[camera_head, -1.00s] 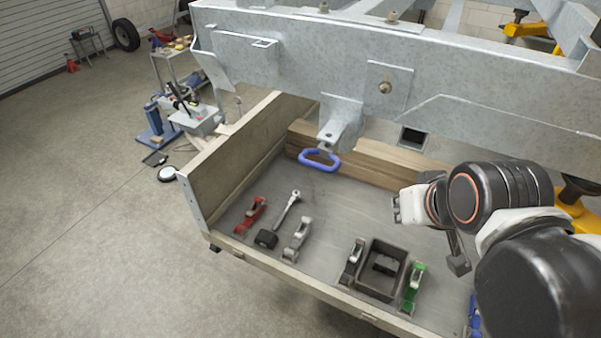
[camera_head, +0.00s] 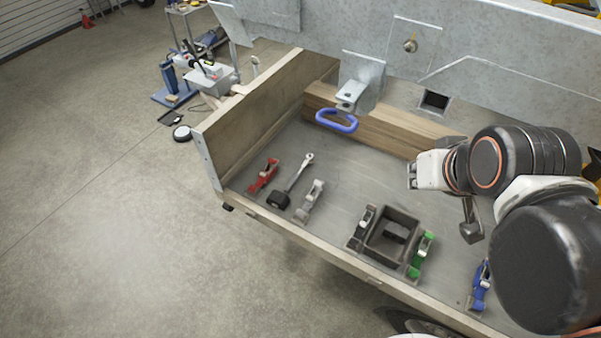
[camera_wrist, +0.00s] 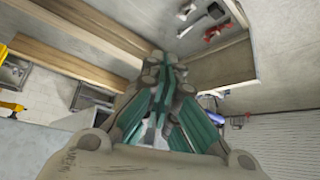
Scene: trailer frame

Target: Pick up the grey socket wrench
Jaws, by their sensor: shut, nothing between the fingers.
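The grey socket wrench (camera_head: 297,173) lies on the trailer bed between a red tool (camera_head: 264,176) and a grey clamp-like tool (camera_head: 309,200). Its ratchet head points toward the wooden beam. Its lower end is at a black block (camera_head: 279,199); I cannot tell if they are joined. My gripper (camera_wrist: 168,72) is shut and empty in the wrist view. In the wrist view the tools are small at the top, near the red tool (camera_wrist: 217,31).
A dark bin (camera_head: 369,255) stands right of the wrench, with a black tool and a green tool (camera_head: 421,255) beside it. A blue tool (camera_head: 480,286) lies further right. A blue loop handle (camera_head: 337,121) hangs near the beam (camera_head: 385,129). Wooden side walls (camera_head: 262,100) edge the bed.

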